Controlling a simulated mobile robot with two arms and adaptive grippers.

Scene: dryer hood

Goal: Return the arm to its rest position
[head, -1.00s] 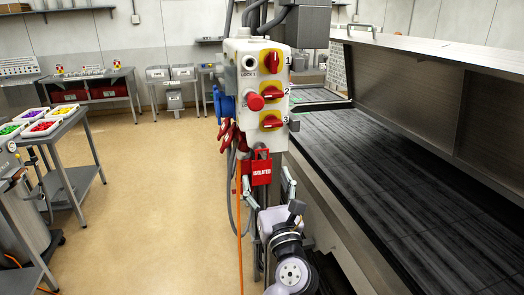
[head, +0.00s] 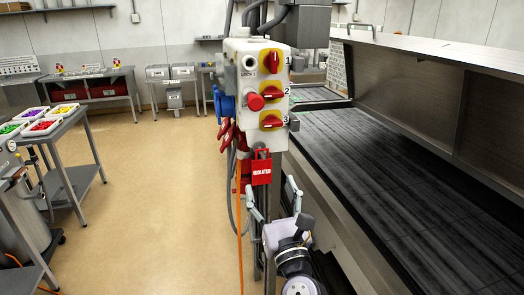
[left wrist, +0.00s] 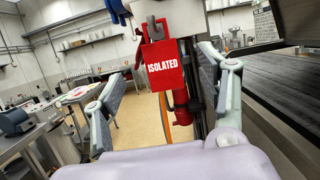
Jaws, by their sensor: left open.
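My left gripper (head: 271,197) is in the lower middle of the head view, with its arm below it. Its two fingers are spread apart and point up, with nothing between them. It stands just below a red tag marked ISOLATED (head: 261,172), which hangs under the control box (head: 256,95). In the left wrist view the gripper (left wrist: 163,78) is open, and the red tag (left wrist: 163,66) shows beyond and between the fingertips, apart from them. My right gripper is not in view.
Cables and an orange line hang beneath. A dark conveyor bed (head: 400,165) with a metal hood (head: 430,90) fills the right. Open floor (head: 165,200) lies left, beside carts with trays (head: 42,128).

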